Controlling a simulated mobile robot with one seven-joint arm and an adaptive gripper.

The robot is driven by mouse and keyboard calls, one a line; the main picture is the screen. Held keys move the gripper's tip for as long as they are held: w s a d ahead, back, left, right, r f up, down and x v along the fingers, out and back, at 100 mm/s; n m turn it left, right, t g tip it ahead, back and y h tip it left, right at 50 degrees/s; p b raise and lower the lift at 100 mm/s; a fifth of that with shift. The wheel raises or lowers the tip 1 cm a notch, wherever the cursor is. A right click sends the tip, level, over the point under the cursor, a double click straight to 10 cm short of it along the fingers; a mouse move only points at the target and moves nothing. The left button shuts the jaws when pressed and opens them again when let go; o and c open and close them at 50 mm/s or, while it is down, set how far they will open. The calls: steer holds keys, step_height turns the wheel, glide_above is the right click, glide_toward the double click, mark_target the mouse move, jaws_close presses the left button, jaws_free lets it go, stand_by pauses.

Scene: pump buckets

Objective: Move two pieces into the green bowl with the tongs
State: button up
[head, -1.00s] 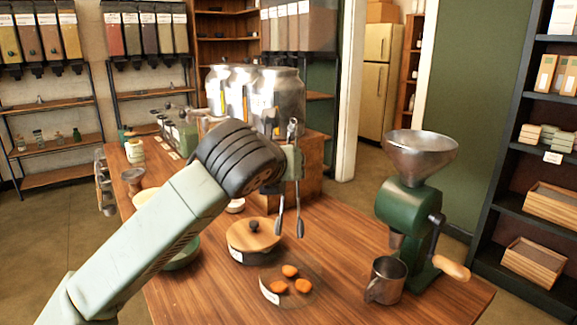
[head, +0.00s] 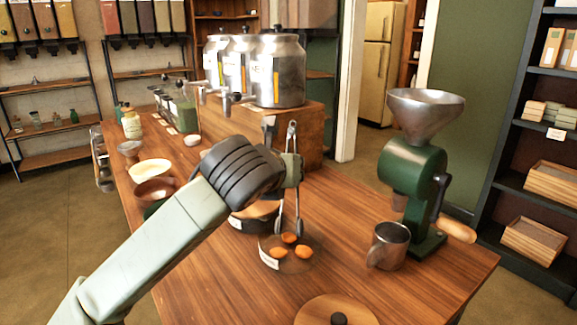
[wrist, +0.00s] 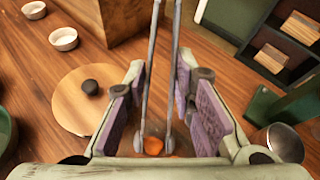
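My gripper (head: 291,168) is around the metal tongs (head: 299,205), which hang down from it; their upper end sticks out above the fingers. The wrist view shows the tongs (wrist: 172,70) running between the purple finger pads. The pieces are in a clear, labelled dish (head: 270,260). A bowl, green outside (head: 152,210) and brown inside, stands at the left, partly hidden by my arm.
A lidded pot (head: 243,222) stands just behind the dish, partly behind my arm. A metal cup (head: 389,246) and green grinder (head: 412,180) stand right. A wooden lid (head: 325,308) lies in front. A cream bowl (head: 150,171) is farther left. The right front table is clear.

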steer(key=shift+f+b, duration=0.45)
steer(key=shift+f, duration=0.2)
jaws_close()
step_height(320, 180, up, 12)
steer(key=p, duration=0.4)
steer(key=shift+p, duration=0.4)
steer(key=shift+s, duration=0.1)
